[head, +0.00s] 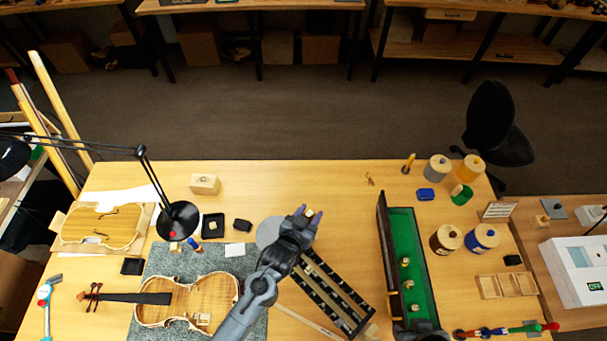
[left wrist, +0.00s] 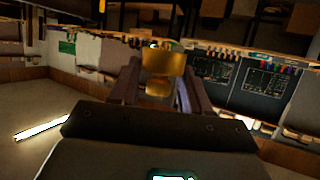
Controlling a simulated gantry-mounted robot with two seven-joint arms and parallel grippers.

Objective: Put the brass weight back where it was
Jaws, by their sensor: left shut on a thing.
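My left gripper (head: 309,214) is above the middle of the bench, in front of a grey disc (head: 268,231) and the upper end of a dark slotted rack (head: 330,290). It is shut on a brass weight (head: 308,212), of which only a small part shows there. In the left wrist view the brass weight (left wrist: 162,66) sits between the two fingers, with a wide top and a narrower neck. A long green-lined case (head: 427,262) lies to the right, with several small brass weights (head: 408,284) in it.
A violin (head: 205,298) lies on a grey mat at the left, near a black lamp (head: 178,220). Jars (head: 446,238) and a wooden divided tray (head: 503,285) stand right of the case. The bench's back middle is clear.

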